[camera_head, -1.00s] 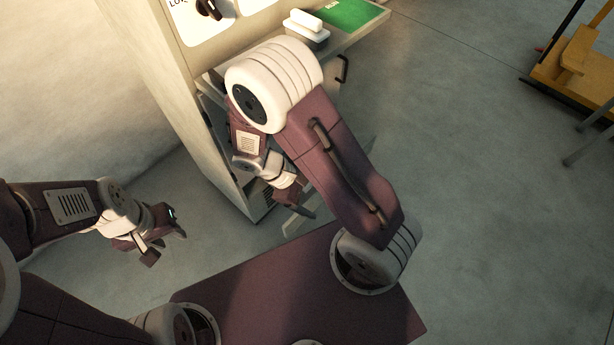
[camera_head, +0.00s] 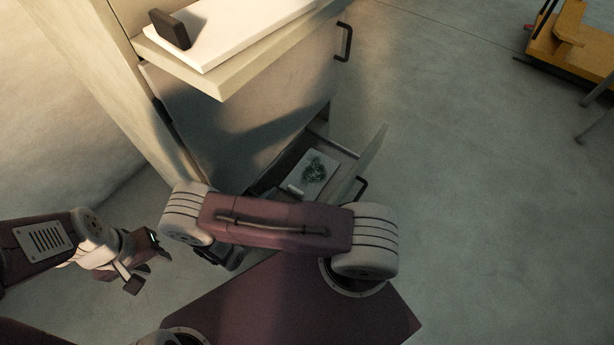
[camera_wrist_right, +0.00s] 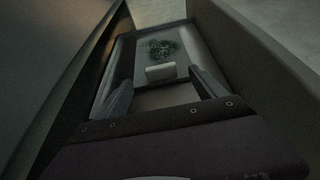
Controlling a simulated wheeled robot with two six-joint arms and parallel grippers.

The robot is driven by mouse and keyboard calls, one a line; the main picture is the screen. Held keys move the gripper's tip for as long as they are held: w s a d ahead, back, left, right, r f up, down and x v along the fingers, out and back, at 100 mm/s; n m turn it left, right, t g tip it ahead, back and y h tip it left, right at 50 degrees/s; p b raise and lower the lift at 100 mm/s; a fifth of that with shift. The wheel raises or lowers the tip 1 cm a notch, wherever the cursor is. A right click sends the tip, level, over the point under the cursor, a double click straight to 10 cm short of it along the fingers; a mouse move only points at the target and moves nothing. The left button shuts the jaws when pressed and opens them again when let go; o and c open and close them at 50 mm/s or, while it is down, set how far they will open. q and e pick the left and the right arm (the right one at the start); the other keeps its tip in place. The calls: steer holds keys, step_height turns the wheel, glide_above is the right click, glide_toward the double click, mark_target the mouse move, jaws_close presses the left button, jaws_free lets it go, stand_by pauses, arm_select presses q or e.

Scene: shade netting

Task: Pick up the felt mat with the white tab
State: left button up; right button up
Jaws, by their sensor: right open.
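The felt mat (camera_head: 320,176) looks like a pale rectangle with a dark green speckled patch, lying flat in a low open drawer (camera_head: 345,160). Its white tab (camera_head: 296,190) is at the near edge. In the right wrist view the mat (camera_wrist_right: 178,47) lies ahead, with the tab (camera_wrist_right: 160,72) between the lines of my right gripper's fingers (camera_wrist_right: 160,80). That gripper is open and empty; contact with the mat cannot be judged. In the head view it is mostly hidden by my arm. My left gripper (camera_head: 152,270) is open and empty, away to the left.
The drawer's walls stand close on both sides of my right gripper. The cabinet front (camera_head: 240,110) rises behind the drawer, with a pale worktop (camera_head: 235,35) jutting above. A yellow stand (camera_head: 570,45) is far right. Floor on the right is clear.

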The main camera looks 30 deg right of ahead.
mark_target(294, 191)
steer(key=shift+x, duration=1.15)
steer(key=b+x, duration=0.2)
steer(key=x, duration=0.3)
steer(key=shift+d+r+b, duration=0.1)
steer(key=shift+d+b, duration=0.05)
steer(key=shift+b, duration=0.25)
steer(key=c, duration=1.5)
steer(key=shift+r+p, duration=0.45)
steer(key=shift+r, duration=0.1)
steer(key=r, duration=0.1)
steer(key=r+p, duration=0.2)
steer(key=r, duration=0.1)
steer(key=shift+d, duration=0.3)
steer(key=w+d+r+p, duration=0.2)
steer(key=d+r+p, duration=0.2)
steer(key=d, duration=0.6)
steer(key=shift+w+d+r, duration=0.15)
steer(key=shift+d+r, duration=0.25)
steer(key=shift+r, duration=0.6)
